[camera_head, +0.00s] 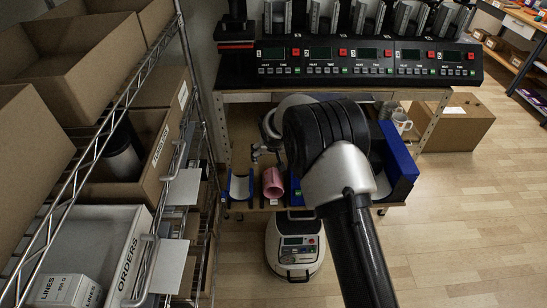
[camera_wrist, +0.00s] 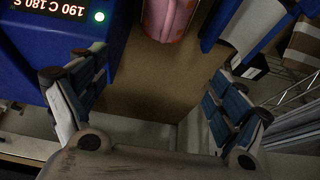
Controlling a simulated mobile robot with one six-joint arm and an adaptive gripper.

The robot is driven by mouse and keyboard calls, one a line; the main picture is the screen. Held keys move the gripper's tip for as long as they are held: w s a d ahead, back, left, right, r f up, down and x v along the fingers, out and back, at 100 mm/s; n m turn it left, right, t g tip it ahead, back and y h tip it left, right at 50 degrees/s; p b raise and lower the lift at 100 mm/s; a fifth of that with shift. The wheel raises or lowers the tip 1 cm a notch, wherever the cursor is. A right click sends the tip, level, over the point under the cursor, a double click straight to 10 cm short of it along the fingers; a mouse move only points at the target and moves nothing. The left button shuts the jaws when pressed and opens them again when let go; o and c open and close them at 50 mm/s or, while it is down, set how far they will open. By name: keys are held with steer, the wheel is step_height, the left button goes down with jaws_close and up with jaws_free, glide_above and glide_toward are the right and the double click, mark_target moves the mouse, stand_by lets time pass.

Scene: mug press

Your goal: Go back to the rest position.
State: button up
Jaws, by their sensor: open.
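A pink mug (camera_head: 272,183) lies on the bench shelf, beside a blue cradle with a pale lining (camera_head: 240,187). In the wrist view the mug (camera_wrist: 168,18) is at the top edge, partly cut off, and the cradle (camera_wrist: 250,25) is to its right. The blue mug press (camera_head: 402,165) stands right of the mug, largely hidden by my arm. Its side with a 190 C 180 S display and green light (camera_wrist: 62,20) shows in the wrist view. My gripper (camera_wrist: 152,98) is open, with nothing between its fingers, apart from the mug. The arm hides most of it in the head view.
A multi-station heater bank (camera_head: 365,60) stands on the upper surface behind. White mugs (camera_head: 401,121) are right of my arm. A wire rack with cardboard boxes (camera_head: 75,60) fills the left. A white unit with a panel (camera_head: 295,258) is below. Floor at right (camera_head: 460,220) is clear.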

steer(key=shift+r, duration=0.1)
stand_by(0.4)
steer(key=s+d+r, duration=0.5)
steer(key=r, duration=0.3)
steer(key=s+d+r+m, duration=0.1)
steer(key=s+d+r, duration=0.35)
steer(key=r, duration=0.35)
steer(key=s+d+r, duration=0.4)
steer(key=s+r, duration=0.2)
steer(key=r, duration=0.3)
steer(key=s+d+r, duration=0.1)
steer(key=s+d, duration=0.2)
steer(key=s, duration=1.1)
steer(key=s+d+r, duration=0.1)
steer(key=s+d, duration=0.3)
steer(key=s, duration=1.1)
steer(key=shift+h, duration=0.3)
